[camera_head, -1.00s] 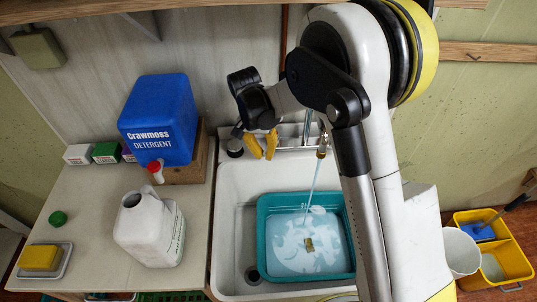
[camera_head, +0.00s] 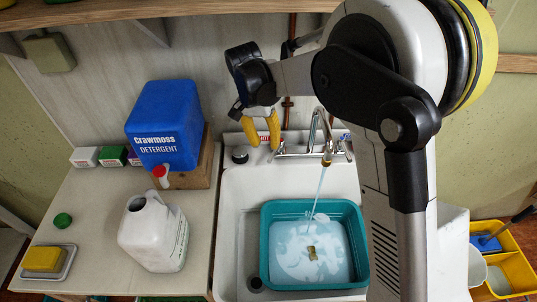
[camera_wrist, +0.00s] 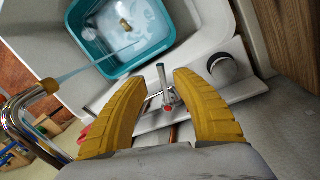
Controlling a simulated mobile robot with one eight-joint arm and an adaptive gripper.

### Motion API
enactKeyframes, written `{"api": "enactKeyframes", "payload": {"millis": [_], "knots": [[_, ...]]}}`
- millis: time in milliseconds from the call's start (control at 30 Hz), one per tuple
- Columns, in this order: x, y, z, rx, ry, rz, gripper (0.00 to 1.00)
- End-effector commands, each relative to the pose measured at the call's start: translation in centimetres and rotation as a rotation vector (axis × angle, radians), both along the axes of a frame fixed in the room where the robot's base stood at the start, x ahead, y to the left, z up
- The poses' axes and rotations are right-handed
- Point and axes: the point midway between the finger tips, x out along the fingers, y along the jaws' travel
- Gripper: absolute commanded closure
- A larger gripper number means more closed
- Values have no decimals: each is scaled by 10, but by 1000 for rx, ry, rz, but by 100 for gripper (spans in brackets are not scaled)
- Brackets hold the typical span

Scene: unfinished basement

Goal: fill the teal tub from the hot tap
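The teal tub (camera_head: 264,240) sits in the white sink and holds water with pale foam patches. It also shows in the wrist view (camera_wrist: 92,50). A thin stream runs from the brass-tipped tap spout (camera_head: 327,160) into it. A small brownish item (camera_head: 312,253) is in the tub. My gripper (camera_head: 264,147) is open, at the back edge of the sink left of the spout. In the wrist view, a chrome tap lever with a red mark (camera_wrist: 161,78) shows between the yellow fingers (camera_wrist: 160,82), with gaps on both sides. Contact cannot be seen.
A white jug (camera_head: 153,235) and a blue detergent container (camera_head: 165,125) on a wooden block stand on the left counter. A dark round stopper (camera_head: 240,155) lies left of my gripper. A yellow mop bucket (camera_head: 515,270) is on the floor at right.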

Motion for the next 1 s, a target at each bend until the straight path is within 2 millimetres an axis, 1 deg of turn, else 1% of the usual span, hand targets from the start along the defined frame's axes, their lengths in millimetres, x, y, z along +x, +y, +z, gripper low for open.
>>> {"api": "enactKeyframes", "payload": {"millis": [33, 100, 200, 300, 1000], "knots": [[1, 2, 10, 0, 0, 0, 66], [1, 4, 22, 0, 0, 0, 66], [2, 6, 33, 0, 0, 0, 66], [3, 7, 39, 0, 0, 0, 66], [3, 8, 40, 0, 0, 0, 66]]}}
